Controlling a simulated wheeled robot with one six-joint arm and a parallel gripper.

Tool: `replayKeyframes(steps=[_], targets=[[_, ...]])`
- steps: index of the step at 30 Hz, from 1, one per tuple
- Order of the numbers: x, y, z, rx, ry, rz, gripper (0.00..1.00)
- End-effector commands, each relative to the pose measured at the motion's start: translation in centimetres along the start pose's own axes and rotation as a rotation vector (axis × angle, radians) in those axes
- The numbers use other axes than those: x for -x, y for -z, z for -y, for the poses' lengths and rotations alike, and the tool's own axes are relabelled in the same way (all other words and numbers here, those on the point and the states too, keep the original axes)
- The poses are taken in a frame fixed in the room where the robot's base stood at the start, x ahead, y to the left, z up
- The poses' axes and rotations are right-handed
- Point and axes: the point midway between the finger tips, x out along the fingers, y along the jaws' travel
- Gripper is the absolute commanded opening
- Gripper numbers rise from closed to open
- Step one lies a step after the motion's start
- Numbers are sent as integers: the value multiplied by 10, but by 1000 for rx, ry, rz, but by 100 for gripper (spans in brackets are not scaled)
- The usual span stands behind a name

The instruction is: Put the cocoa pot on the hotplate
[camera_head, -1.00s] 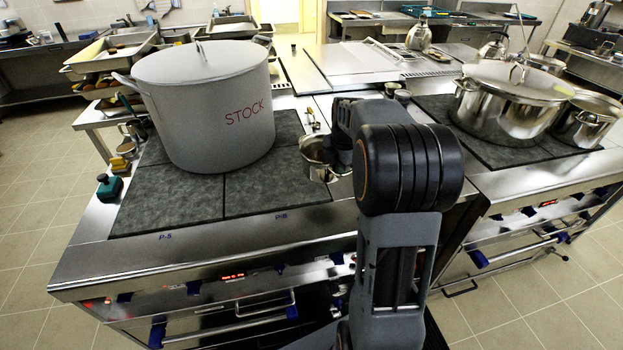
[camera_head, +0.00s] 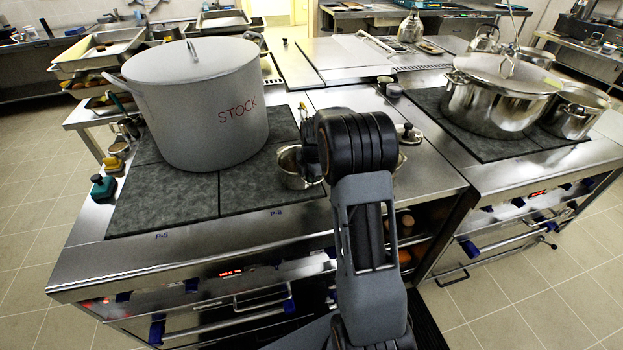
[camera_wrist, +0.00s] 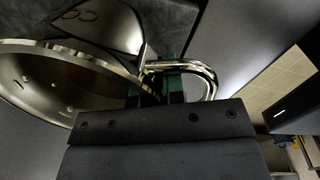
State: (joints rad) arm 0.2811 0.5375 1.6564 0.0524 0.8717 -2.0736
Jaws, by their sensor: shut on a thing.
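The cocoa pot (camera_head: 297,168) is a small steel pot with an open top, at the right edge of the dark hotplate surface (camera_head: 160,212) in the head view. In the wrist view the pot (camera_wrist: 120,22) shows its rim, its wall with part of a marking, and a loop handle (camera_wrist: 205,75). My gripper (camera_wrist: 172,88) is shut on that handle. In the head view my arm hides most of the gripper and the pot's right side. I cannot tell whether the pot's base touches the plate.
A large grey stockpot (camera_head: 200,115) marked STOCK stands on the rear of the left plates. Shiny metal items (camera_head: 408,134) sit on the steel top right of my arm. A lidded steel pot (camera_head: 495,100) and a smaller one (camera_head: 573,115) stand on the right stove.

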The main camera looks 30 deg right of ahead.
Motion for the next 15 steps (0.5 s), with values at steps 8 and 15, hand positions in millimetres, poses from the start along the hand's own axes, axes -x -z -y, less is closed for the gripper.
replayKeyframes(steps=[8, 15], targets=[[-8, -1, 0, 0, -6, 3, 0], [-13, -1, 0, 0, -5, 2, 0]])
